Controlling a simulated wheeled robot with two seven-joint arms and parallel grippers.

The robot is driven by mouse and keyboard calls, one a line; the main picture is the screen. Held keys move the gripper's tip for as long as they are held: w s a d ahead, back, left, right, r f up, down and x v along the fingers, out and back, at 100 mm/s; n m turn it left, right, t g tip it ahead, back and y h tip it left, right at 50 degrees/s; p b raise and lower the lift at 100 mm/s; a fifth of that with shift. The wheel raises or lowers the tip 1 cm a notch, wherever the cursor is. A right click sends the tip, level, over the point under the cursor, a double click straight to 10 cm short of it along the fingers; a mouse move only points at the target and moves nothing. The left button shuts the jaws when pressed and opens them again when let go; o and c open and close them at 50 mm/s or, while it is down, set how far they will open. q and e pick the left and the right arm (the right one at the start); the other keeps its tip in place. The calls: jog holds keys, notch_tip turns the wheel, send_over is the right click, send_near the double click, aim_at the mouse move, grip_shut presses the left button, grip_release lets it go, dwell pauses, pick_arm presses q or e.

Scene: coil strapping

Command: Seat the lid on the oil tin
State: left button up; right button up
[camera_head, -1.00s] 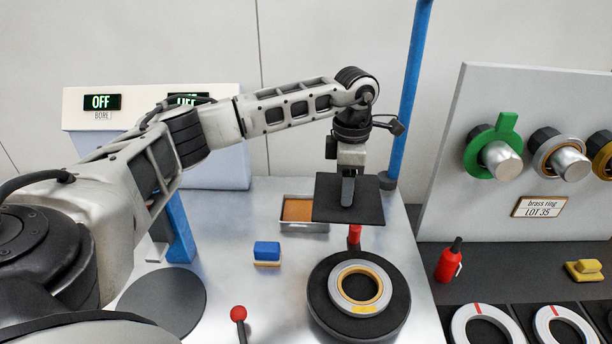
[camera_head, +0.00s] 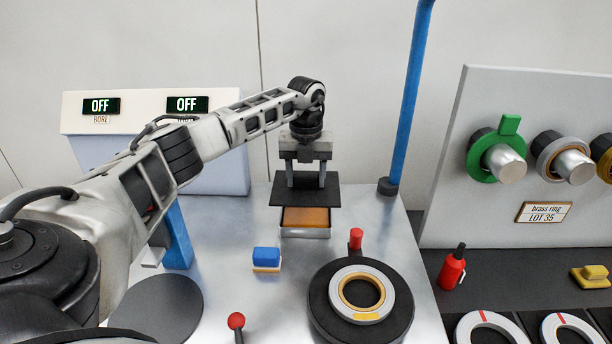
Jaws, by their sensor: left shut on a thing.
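The oil tin (camera_head: 305,233) is a small open metal box with an orange-brown inside, at the back middle of the metal table. The lid (camera_head: 304,196) is a flat dark square plate. My left gripper (camera_head: 306,184) is shut on the lid from above and holds it over the rear part of the tin. The lid looks raised, and the front of the tin's inside shows below its front edge. I cannot tell the exact gap. My right gripper is not in view.
A blue block (camera_head: 267,258) stands left of the tin. A black round stand (camera_head: 395,322) with a ring (camera_head: 381,274) and a red-topped post (camera_head: 355,239) are in front right. A blue pole (camera_head: 408,105) rises to the right. A red-knobbed lever (camera_head: 236,321) stands in front.

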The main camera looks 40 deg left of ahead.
aim_at(306, 188)
pick_arm(q)
jog(key=shift+r, duration=0.15)
jog(key=shift+f, duration=0.5)
jog(key=shift+f+b, duration=0.3)
jog(key=shift+f, duration=0.4)
jog(key=shift+f+b, duration=0.75)
jog(key=shift+f, duration=1.1)
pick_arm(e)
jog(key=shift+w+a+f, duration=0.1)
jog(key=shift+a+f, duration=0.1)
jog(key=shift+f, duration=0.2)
pick_arm(q)
jog(key=shift+p, duration=0.45)
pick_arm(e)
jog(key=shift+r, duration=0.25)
pick_arm(q)
jog(key=shift+f+b, duration=0.5)
jog(key=shift+f, duration=0.35)
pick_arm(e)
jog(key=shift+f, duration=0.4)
